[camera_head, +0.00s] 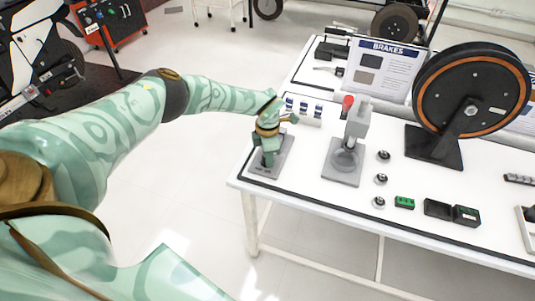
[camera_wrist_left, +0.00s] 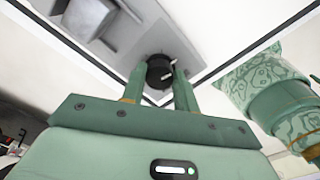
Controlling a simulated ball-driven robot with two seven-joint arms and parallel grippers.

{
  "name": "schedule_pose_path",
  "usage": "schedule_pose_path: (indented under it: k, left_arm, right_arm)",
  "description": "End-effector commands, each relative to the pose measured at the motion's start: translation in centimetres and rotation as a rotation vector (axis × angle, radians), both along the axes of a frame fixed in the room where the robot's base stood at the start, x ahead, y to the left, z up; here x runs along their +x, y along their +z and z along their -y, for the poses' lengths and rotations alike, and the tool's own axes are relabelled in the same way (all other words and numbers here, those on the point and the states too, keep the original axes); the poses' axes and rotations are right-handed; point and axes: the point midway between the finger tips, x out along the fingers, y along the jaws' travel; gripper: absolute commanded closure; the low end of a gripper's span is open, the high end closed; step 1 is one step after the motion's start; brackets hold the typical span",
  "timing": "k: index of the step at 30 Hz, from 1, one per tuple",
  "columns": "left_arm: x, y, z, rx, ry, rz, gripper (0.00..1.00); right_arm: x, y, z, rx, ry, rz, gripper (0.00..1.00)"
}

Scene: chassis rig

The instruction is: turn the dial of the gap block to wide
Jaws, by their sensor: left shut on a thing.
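The gap block (camera_head: 284,160) is a grey plate at the left end of the white table, mostly hidden in the head view by my left gripper (camera_head: 267,157). In the left wrist view the grey plate (camera_wrist_left: 135,38) carries a raised grey block (camera_wrist_left: 92,17) and a round black dial (camera_wrist_left: 158,74) with small white marks. My left gripper (camera_wrist_left: 160,85) points down at the plate, its two green fingers on either side of the dial and shut on it. The dial's setting cannot be read.
Blue-and-white items (camera_head: 304,110) sit behind the gripper.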

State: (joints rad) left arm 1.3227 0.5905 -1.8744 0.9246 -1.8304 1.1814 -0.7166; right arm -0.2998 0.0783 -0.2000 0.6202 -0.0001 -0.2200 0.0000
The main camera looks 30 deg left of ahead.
Motion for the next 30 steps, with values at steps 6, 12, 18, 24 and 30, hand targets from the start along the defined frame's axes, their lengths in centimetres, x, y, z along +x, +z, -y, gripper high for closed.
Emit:
schedule_pose_path:
  k: [6, 12, 18, 24, 30]
  left_arm:
    - [0.07, 0.06, 0.03, -0.001, -0.204, 0.003, 0.93]
    - [0.06, 0.07, 0.01, 0.000, -0.386, 0.004, 0.93]
    - [0.03, 0.07, 0.06, 0.000, -0.540, 0.004, 0.93]
    - [0.00, 0.08, 0.09, -0.001, -0.648, 0.004, 0.93]
    - [-0.01, 0.11, 0.09, -0.001, -0.708, 0.004, 0.93]
  right_arm:
    - [-0.06, -0.13, 0.02, 0.000, 0.000, -0.001, 0.64]
    - [-0.11, -0.29, 0.08, -0.001, 0.001, -0.003, 0.64]
    - [-0.17, -0.45, 0.18, -0.002, 0.001, -0.003, 0.64]
    - [-0.20, -0.56, 0.20, -0.003, 0.001, -0.004, 0.64]
    - [-0.22, -0.62, 0.20, -0.003, 0.001, -0.005, 0.64]
